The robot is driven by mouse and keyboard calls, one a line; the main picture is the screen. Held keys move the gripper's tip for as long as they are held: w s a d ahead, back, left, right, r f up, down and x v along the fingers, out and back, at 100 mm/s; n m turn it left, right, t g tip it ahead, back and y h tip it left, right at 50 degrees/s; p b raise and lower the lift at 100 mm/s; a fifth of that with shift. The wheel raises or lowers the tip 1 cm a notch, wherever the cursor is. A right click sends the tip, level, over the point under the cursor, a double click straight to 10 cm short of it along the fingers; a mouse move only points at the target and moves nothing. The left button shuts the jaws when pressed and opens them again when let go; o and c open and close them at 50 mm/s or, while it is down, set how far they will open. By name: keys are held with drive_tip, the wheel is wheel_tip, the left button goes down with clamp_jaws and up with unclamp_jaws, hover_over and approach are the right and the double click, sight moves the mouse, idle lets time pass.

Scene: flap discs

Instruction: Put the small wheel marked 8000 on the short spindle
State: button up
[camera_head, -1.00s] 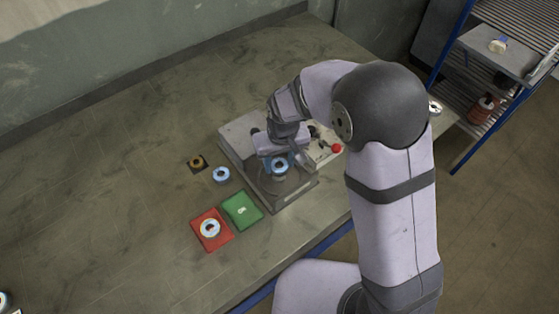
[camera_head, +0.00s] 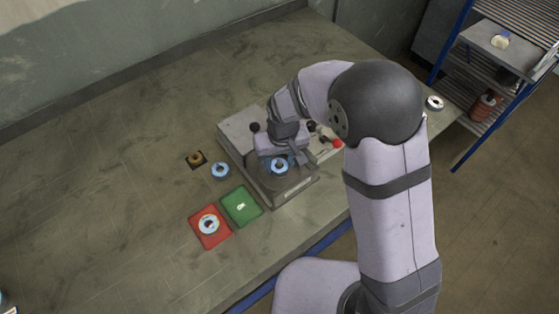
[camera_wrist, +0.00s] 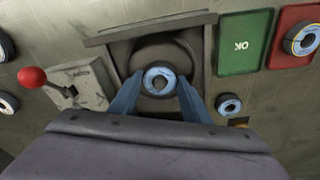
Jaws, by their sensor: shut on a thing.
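A wheel with a light blue label ring and dark rim (camera_wrist: 159,79) is between the two blue fingers of my gripper (camera_wrist: 157,88), which is shut on it. The wheel also shows in the head view (camera_head: 279,167), over the round dark recess of the grey machine (camera_head: 238,126). Its marking is too small to read. I cannot tell whether it is on a spindle; any spindle beneath it is hidden. Another small light blue wheel (camera_head: 220,170) lies on the table left of the machine.
A green tray marked OK (camera_head: 241,206) and a red tray (camera_head: 224,239) holding a wheel (camera_head: 208,224) lie in front. A small dark square with a brown-orange ring (camera_head: 196,159) is at left. A red-knobbed lever (camera_wrist: 32,78) stands beside the machine. The left table is mostly clear.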

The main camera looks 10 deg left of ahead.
drive_tip(key=shift+f, duration=0.3)
drive_tip(key=o, duration=1.4)
wheel_tip(320, 180, up, 8)
drive_tip(key=p, duration=0.6)
drive_tip(key=shift+f, duration=0.25)
